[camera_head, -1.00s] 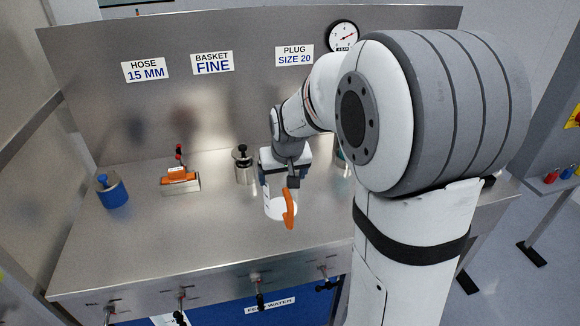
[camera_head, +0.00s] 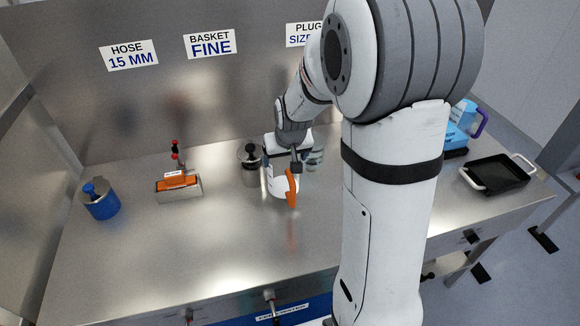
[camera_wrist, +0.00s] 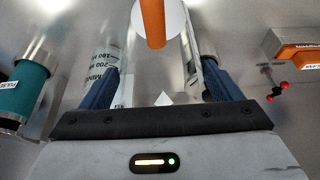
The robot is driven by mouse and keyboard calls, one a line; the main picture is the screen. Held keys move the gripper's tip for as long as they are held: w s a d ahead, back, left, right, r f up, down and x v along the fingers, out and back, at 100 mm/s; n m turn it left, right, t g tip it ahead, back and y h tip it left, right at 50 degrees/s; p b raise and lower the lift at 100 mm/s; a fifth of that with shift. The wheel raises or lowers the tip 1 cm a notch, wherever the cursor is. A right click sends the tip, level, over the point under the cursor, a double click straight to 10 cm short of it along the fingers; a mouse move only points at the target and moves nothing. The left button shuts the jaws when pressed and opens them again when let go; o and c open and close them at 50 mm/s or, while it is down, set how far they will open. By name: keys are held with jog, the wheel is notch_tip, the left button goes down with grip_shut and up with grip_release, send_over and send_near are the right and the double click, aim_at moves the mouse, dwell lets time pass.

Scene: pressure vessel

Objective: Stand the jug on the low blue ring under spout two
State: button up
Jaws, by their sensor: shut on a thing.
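The jug (camera_head: 279,184), white with an orange handle (camera_head: 291,188), is below my gripper (camera_head: 284,158) over the bench. My gripper is shut on it; the arm hides part of the hold, and whether the jug touches the bench cannot be told. In the wrist view the orange handle (camera_wrist: 152,22) and a white round part of the jug (camera_wrist: 174,22) show ahead of my gripper's dark blue fingers (camera_wrist: 160,88). I cannot make out the low blue ring or spout two; my arm hides much of the bench's right part.
Left are an orange-topped block (camera_head: 178,187) and a blue pot (camera_head: 100,202). Right are a black tray (camera_head: 497,175) and a blue container (camera_head: 460,125). The front left bench is bare.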

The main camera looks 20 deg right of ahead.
aim_at(284, 169)
jog(key=shift+s+a+f, duration=0.1)
jog(key=shift+a+f, duration=0.05)
jog(key=shift+f, duration=0.9)
jog(key=shift+s+a+f, duration=0.1)
jog(key=shift+f, duration=0.9)
jog(key=shift+w+f, duration=0.1)
jog(key=o, duration=1.3)
jog(key=shift+o, duration=0.2)
